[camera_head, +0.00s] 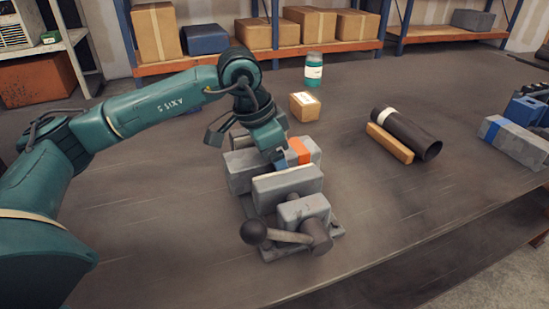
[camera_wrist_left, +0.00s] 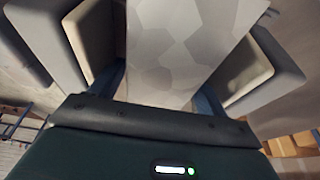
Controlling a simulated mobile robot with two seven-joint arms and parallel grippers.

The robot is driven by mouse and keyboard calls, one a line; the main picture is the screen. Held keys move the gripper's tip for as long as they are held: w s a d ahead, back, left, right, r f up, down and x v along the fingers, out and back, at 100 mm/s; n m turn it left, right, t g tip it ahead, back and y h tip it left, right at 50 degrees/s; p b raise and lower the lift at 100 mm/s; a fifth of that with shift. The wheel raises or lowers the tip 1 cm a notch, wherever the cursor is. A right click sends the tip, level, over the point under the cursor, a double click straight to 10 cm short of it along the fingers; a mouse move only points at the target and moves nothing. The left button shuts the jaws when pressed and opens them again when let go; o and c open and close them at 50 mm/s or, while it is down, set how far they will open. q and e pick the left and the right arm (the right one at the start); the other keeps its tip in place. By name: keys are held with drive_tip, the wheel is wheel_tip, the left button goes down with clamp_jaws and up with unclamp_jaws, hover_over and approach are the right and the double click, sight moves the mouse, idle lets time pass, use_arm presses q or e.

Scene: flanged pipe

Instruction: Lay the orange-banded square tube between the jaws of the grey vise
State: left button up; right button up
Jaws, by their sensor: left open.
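The grey vise (camera_head: 288,190) stands on the bench in the head view, its handle with a dark ball towards me. The orange-banded square tube (camera_head: 299,151) is at the vise, behind the front jaw; its orange band and right end show. My left gripper (camera_head: 272,151) is low over the vise and hides part of the tube, so I cannot tell how deep it sits between the jaws. In the left wrist view the left gripper (camera_wrist_left: 180,85) is open, its fingers on either side of a pale grey surface (camera_wrist_left: 185,45). My right gripper is not in view.
A black pipe (camera_head: 405,130) and a wooden bar (camera_head: 390,144) lie to the right. A blue-banded grey block (camera_head: 515,140) is at the far right. The bench left of the vise is clear.

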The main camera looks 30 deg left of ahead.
use_arm(q)
drive_tip(key=shift+s+d+f, duration=0.1)
drive_tip(key=shift+s, duration=0.05)
drive_tip(key=v, duration=1.3)
drive_tip(key=shift+p, duration=0.4)
